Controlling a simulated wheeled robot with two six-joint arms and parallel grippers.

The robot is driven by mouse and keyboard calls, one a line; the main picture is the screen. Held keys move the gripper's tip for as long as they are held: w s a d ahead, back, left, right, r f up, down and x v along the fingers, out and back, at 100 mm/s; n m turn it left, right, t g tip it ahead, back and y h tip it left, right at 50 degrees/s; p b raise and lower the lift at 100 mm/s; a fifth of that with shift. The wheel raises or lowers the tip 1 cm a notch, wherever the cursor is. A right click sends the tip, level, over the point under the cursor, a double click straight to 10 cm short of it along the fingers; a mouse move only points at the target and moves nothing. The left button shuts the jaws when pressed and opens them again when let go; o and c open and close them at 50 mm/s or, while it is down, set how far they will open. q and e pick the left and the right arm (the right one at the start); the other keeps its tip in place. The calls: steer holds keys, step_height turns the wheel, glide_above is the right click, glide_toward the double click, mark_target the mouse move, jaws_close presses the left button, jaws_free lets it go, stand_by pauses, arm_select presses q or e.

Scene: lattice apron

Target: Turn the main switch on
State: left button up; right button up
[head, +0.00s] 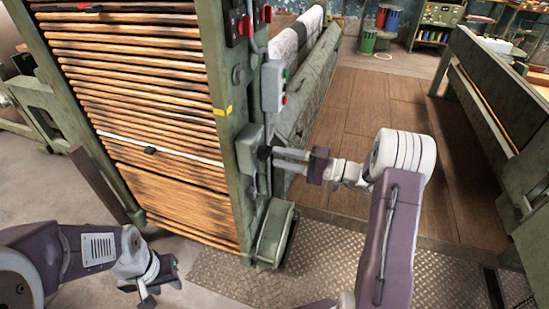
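A grey-green switch box (247,148) with a dark knob (263,153) on its right side is mounted on the green machine post. It looks like the main switch; its on or off position is too small to tell. My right gripper (274,158) reaches in from the right. Its two fingers are apart, with their tips close to the knob; I cannot tell whether they touch it. My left gripper (158,291) is low at the left, away from the post, with its fingers apart and empty.
Above the switch box is a grey box (273,87) with green and red buttons. Red and black fittings (240,23) are higher on the post (222,90). Wooden slats (140,90) fill the left. A metal tread plate (330,262) lies below. Wooden floor (355,110) is clear behind.

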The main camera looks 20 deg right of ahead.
mark_target(265, 154)
steer(key=shift+x, duration=1.25)
jaws_close()
steer(key=shift+m, duration=0.3)
steer(key=m+p, duration=0.2)
steer(key=m, duration=0.1)
steer(key=shift+r+m+p, duration=0.1)
steer(key=shift+m+p, duration=0.2)
steer(key=m+p, duration=0.3)
steer(key=m, duration=0.2)
steer(key=shift+m+p, duration=0.3)
steer(key=shift+p, duration=0.1)
steer(key=m+p, duration=0.3)
steer(key=m, duration=0.1)
steer(key=shift+m+p, duration=1.05)
steer(key=shift+m, duration=0.95)
steer(key=shift+f, duration=0.2)
